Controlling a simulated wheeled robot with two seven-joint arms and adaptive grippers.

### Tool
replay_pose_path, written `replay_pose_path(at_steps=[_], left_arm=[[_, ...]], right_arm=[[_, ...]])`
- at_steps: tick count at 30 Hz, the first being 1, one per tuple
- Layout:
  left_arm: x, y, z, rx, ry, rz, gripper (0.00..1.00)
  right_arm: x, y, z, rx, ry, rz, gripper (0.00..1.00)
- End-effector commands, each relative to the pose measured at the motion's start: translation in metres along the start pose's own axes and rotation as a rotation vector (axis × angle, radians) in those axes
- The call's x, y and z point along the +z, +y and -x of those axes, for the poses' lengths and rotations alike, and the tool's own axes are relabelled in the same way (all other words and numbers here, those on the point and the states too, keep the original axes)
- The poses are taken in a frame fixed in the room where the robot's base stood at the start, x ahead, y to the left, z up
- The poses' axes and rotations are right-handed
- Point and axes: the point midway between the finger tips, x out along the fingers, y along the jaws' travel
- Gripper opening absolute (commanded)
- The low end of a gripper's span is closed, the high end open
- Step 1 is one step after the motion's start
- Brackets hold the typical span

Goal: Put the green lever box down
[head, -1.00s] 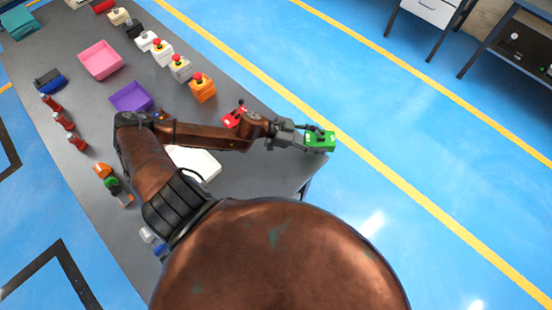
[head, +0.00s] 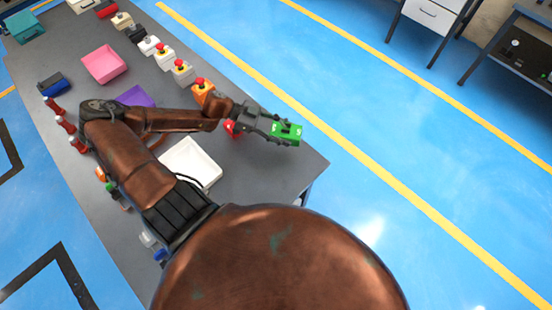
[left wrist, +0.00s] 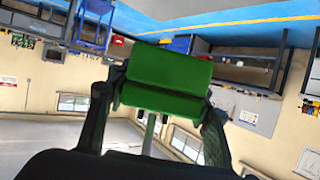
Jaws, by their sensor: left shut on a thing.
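The green lever box (head: 287,131) is held in my left gripper (head: 272,130), near the right edge of the grey table in the head view. In the left wrist view the green lever box (left wrist: 168,78) fills the space between the two fingers of the left gripper (left wrist: 160,100). The gripper is shut on it. I cannot tell from the head view how high the box is above the table. My right gripper is in neither view.
The grey table (head: 270,180) has a bare area at its near right corner. A red box (head: 231,128) is partly hidden by my left arm. An orange button box (head: 202,91) and a white tray (head: 194,161) are close by. Several other boxes line the table's far edge.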

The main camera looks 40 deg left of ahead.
Motion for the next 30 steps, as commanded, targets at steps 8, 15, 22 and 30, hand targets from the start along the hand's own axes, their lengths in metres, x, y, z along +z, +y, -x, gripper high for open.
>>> replay_pose_path(at_steps=[8, 15, 22, 30], left_arm=[[0.044, 0.044, -0.006, -0.001, 0.003, 0.003, 0.15], [0.059, 0.057, -0.009, 0.0, 0.002, -0.001, 0.15], [0.084, 0.064, -0.018, -0.001, 0.004, 0.0, 0.15], [0.096, 0.064, -0.022, 0.001, 0.002, -0.001, 0.15]], right_arm=[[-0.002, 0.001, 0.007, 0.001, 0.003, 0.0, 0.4], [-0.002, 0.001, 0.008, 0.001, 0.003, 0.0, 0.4], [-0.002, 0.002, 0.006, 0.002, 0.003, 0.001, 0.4], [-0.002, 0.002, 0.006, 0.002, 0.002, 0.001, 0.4]])
